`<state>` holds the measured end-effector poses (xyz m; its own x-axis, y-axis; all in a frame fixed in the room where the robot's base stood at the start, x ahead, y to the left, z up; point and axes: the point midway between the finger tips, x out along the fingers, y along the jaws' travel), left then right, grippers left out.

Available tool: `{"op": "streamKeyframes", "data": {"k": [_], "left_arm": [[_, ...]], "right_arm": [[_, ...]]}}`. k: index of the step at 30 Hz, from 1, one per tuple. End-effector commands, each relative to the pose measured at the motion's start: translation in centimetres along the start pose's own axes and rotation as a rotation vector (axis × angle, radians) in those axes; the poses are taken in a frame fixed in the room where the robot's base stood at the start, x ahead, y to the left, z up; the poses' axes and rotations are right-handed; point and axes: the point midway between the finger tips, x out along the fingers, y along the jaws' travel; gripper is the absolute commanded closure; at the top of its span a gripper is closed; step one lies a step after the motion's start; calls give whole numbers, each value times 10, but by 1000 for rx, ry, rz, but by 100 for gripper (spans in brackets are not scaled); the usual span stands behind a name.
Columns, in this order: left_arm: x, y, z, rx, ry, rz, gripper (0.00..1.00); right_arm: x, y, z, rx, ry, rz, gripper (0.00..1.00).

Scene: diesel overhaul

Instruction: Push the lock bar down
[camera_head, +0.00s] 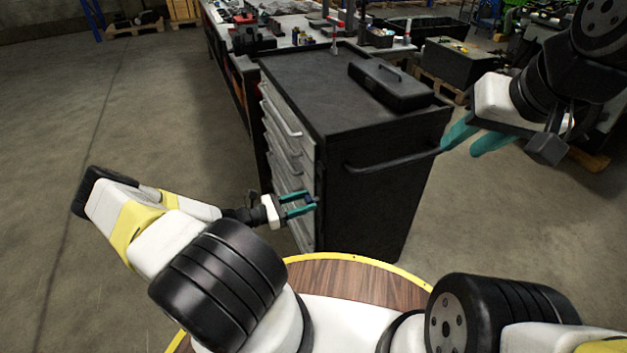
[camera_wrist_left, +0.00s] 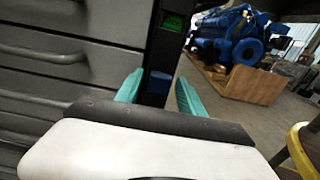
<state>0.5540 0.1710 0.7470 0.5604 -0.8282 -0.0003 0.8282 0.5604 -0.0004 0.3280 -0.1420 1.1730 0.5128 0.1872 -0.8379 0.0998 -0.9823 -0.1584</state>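The black tool cabinet (camera_head: 375,200) stands in front of me, with grey drawers on its left face. In the left wrist view, a dark upright bar (camera_wrist_left: 163,50), which looks like the lock bar, runs beside the drawer fronts. It carries a green patch (camera_wrist_left: 173,21) and a small blue block (camera_wrist_left: 157,83). My left gripper (camera_head: 311,201) is at the cabinet's front corner, fingers apart. In the wrist view its fingers (camera_wrist_left: 158,88) lie on either side of the blue block; contact cannot be told. My right gripper (camera_head: 461,151) is open beside the cabinet's side handle (camera_head: 390,160).
A black case (camera_head: 390,85) lies on the cabinet top. A cluttered workbench (camera_head: 290,32) stands behind. Open floor (camera_head: 150,110) lies to the left. A blue engine (camera_wrist_left: 232,38) on a wooden pallet box (camera_wrist_left: 250,84) shows in the wrist view.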

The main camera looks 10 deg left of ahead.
Motion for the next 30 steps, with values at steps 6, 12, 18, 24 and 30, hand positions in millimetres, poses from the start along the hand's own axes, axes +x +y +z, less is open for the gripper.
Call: {"op": "streamKeyframes", "data": {"k": [6, 12, 18, 24, 30], "left_arm": [[0, 0, 0, 0, 0, 0, 100], [0, 0, 0, 0, 0, 0, 100], [0, 0, 0, 0, 0, 0, 100], [0, 0, 0, 0, 0, 0, 100], [0, 0, 0, 0, 0, 1, 100]], "right_arm": [[0, 0, 0, 0, 0, 0, 65], [0, 0, 0, 0, 0, 0, 65], [0, 0, 0, 0, 0, 0, 65], [0, 0, 0, 0, 0, 0, 65], [0, 0, 0, 0, 0, 0, 65]]}}
